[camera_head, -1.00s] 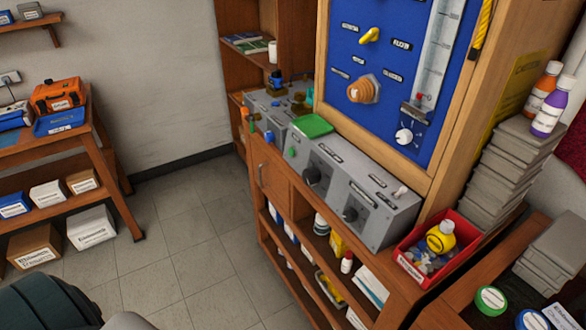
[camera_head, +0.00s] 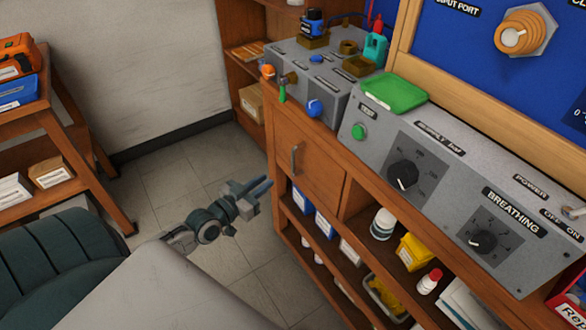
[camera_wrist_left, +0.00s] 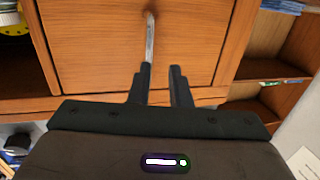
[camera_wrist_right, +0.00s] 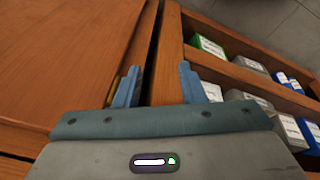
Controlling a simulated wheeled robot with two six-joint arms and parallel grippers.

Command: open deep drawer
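The deep drawer (camera_head: 312,165) is a brown wooden front in the cabinet below the grey test units, and it looks shut. Its vertical metal handle (camera_head: 294,158) also shows in the left wrist view (camera_wrist_left: 150,40). My left gripper (camera_head: 262,186) is in front of the cabinet, just left of and below the handle. In the left wrist view its fingers (camera_wrist_left: 161,82) are apart, with the handle's lower end by the left fingertip and nothing clearly between them. My right gripper (camera_wrist_right: 160,85) is open by a wooden edge; it does not show in the head view.
Open shelves with small boxes (camera_head: 325,225), a white bottle (camera_head: 383,224) and a yellow container (camera_head: 415,252) are right of and below the drawer. A green tray (camera_head: 394,92) lies on the grey units. Tiled floor (camera_head: 170,190) is clear on the left.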

